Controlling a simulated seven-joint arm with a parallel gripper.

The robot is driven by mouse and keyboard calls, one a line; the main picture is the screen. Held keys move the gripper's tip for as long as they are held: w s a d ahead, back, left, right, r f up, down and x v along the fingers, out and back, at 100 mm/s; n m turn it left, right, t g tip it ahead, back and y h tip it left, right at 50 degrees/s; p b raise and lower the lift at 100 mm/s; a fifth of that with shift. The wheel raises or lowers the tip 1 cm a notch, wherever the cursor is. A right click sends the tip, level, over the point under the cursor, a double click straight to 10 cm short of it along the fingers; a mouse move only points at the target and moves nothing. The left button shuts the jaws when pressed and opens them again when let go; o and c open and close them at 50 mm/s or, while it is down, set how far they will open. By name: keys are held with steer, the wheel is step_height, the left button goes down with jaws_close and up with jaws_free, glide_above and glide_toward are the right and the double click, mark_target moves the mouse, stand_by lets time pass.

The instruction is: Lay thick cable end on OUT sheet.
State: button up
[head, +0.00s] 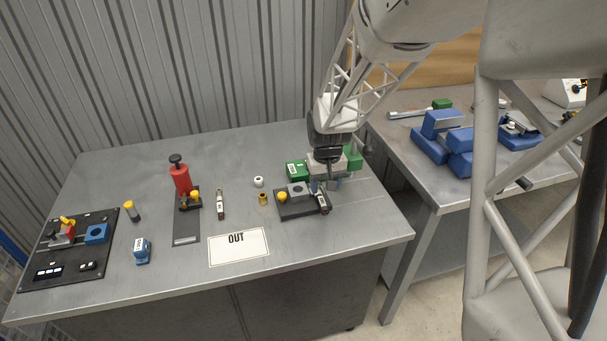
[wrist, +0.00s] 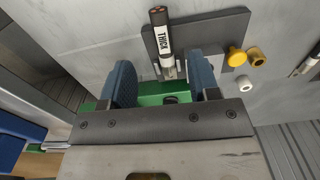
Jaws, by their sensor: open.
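The thick cable end (wrist: 162,40) is a black-and-white cylinder marked THICK, with copper at one end and a silver metal part at the other. In the head view it (head: 323,202) is at the right end of a small dark fixture (head: 287,211). My gripper (wrist: 162,76) is open, with a blue finger on each side of the silver part. I cannot tell whether either finger touches it. In the head view my gripper (head: 325,186) is low over the fixture.
Left of the fixture are a brass piece (head: 263,199), a white ring (head: 258,181) and another cable end (head: 220,207). A red-bodied press (head: 181,179) stands further left. Green blocks (head: 296,171) are behind the fixture. The table right of the sheet is clear.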

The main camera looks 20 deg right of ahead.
mark_target(323, 204)
steer(key=shift+w+f, duration=0.15)
steer(key=shift+f, duration=1.3)
steer(key=shift+f, duration=2.6)
jaws_close()
steer(key=shift+r, duration=0.1)
